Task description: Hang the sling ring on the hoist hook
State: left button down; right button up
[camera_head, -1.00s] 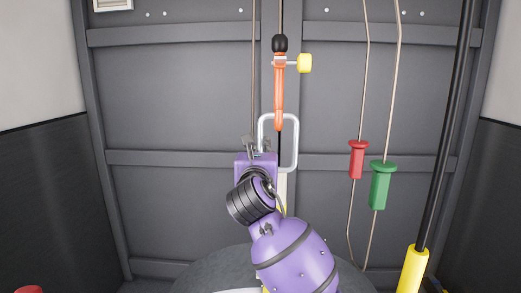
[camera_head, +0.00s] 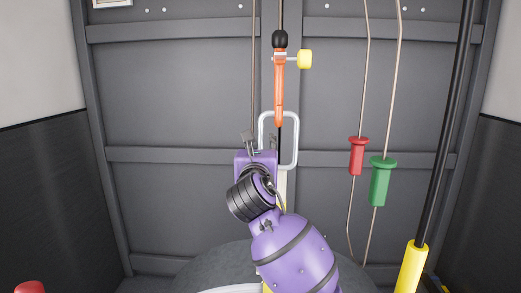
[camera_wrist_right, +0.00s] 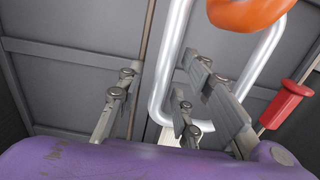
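The orange hoist hook (camera_head: 279,95) hangs from a cable in the middle of the head view, with a black ball above it. The sling ring (camera_head: 295,140) is a silvery rounded rectangular loop at the hook's lower end. Its top bar overlaps the hook's bottom; it looks hung there, but the contact is hard to see. A pale sling strap (camera_head: 282,188) shows below it. My right gripper (camera_head: 262,144) is at the ring's lower left. In the right wrist view its fingers (camera_wrist_right: 160,90) are apart, with the ring's left side (camera_wrist_right: 167,60) in the gap, not clamped. My left gripper is out of view.
A red handle (camera_head: 358,156) and a green handle (camera_head: 382,181) hang on cords at the right. A black pole with a yellow sleeve (camera_head: 411,268) stands at far right. A grey panelled wall is behind.

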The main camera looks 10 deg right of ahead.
jog(key=v, duration=1.2)
jog(key=s+d+f+m+g+y, duration=0.1)
jog(key=s+d+f+m+g, duration=0.3)
jog(key=f, duration=0.6)
jog(key=s+d+f+m+g, duration=0.1)
jog(key=s+f+m, duration=0.4)
jog(key=f, duration=0.6)
jog(key=s+d+f+m+g+y, duration=0.1)
jog(key=s+d+f+m+g, duration=0.25)
jog(key=f+m, duration=0.45)
jog(key=s+d+f+m+g+y, duration=0.1)
jog(key=s+f+m+g, duration=0.1)
jog(key=s+f+m, duration=0.55)
jog(key=s+d+f+m+g, duration=0.15)
jog(key=s+f, duration=0.35)
jog(key=s, duration=0.6)
jog(key=s+d+f+m+g+y, duration=0.1)
jog(key=s+f+m+g, duration=0.2)
jog(key=s+f+m, duration=0.45)
jog(key=w+a+f+t, duration=0.2)
jog(key=f+t, duration=0.1)
jog(key=f, duration=0.2)
jog(key=w+a+f+n+t+y, duration=0.1)
jog(key=w+a+f+t, duration=0.1)
jog(key=f, duration=0.4)
jog(key=shift+w+a+t, duration=0.3)
jog(key=shift+a+t, duration=0.3)
jog(key=shift+t, duration=0.1)
jog(key=shift+d+r, duration=0.1)
jog(key=shift+d, duration=0.05)
